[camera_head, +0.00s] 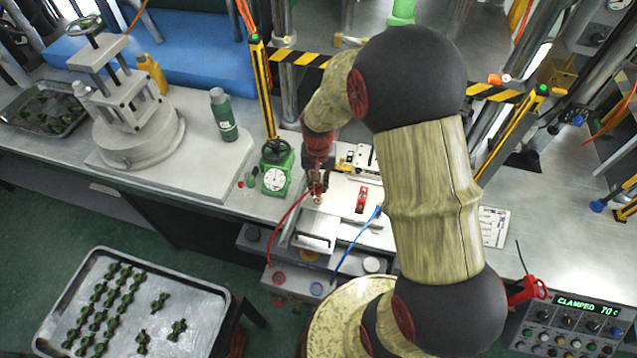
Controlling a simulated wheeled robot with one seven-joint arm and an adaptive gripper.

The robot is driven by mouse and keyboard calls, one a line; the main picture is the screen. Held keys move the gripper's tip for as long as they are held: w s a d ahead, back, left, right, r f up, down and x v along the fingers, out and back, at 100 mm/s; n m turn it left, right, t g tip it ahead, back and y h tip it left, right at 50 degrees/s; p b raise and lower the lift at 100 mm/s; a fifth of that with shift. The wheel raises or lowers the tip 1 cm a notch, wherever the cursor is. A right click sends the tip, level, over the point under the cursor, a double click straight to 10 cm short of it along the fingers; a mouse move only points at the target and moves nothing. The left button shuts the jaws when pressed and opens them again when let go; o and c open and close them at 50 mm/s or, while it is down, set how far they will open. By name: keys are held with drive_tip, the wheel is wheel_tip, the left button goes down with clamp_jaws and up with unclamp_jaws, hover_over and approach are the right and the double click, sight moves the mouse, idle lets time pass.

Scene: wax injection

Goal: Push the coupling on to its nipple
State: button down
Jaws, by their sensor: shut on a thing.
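My gripper (318,184) is at the left side of the white injection fixture, beside the green dial gauge, pointing down. It is shut on a small coupling (317,200), which shows as a brass-coloured spot at the fingertips. The red hose (287,222) runs from there down to the front of the bench. The nipple cannot be made out; the gripper and coupling cover that spot, so I cannot tell whether the two touch.
The green gauge (275,178) stands close to the left of my gripper. A red clamp handle (362,199) and a blue hose (357,240) are to the right. A panel (572,330) reads "CLAMPED 70". A tray (205,300) of green parts is at lower left.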

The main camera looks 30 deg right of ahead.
sight(319, 192)
drive_tip(key=shift+f+b, duration=0.3)
drive_tip(key=shift+f, duration=0.4)
drive_tip(key=shift+f+b, duration=0.5)
drive_tip(key=shift+f, duration=0.75)
idle(1.6)
drive_tip(key=c, duration=1.6)
unclamp_jaws()
drive_tip(key=shift+c, duration=0.2)
wheel_tip(319, 192, up, 12)
